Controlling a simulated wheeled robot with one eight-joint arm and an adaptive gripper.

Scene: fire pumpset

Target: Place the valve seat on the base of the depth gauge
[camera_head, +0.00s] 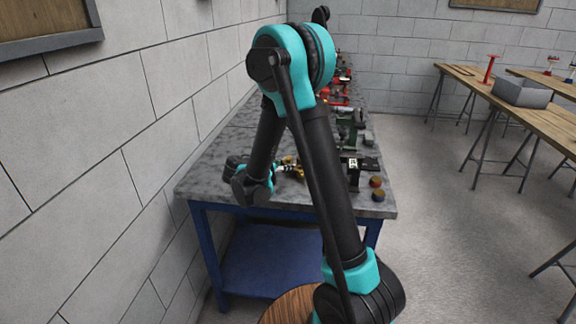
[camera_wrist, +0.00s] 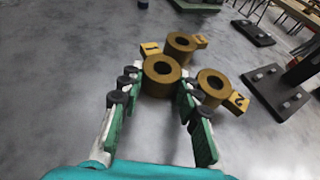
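Three brass rings with central holes, which look like valve seats, stand on the grey tabletop in the wrist view. The nearest ring (camera_wrist: 162,70) is between or just beyond my fingertips. A second ring (camera_wrist: 180,44) is behind it and a third ring (camera_wrist: 213,83) is to its right. Yellow tags marked 1 and 2 show beside the rings. My gripper (camera_wrist: 158,86) is open, and I cannot tell whether the fingers touch the nearest ring. In the head view my gripper (camera_head: 282,168) is low over the table, near small brass pieces. I cannot clearly identify the depth gauge.
In the wrist view a dark plate (camera_wrist: 278,92) with a post is at right, and another dark base (camera_wrist: 252,32) is farther back. The marble-topped table (camera_head: 225,165) stands along the wall, with tools down its length.

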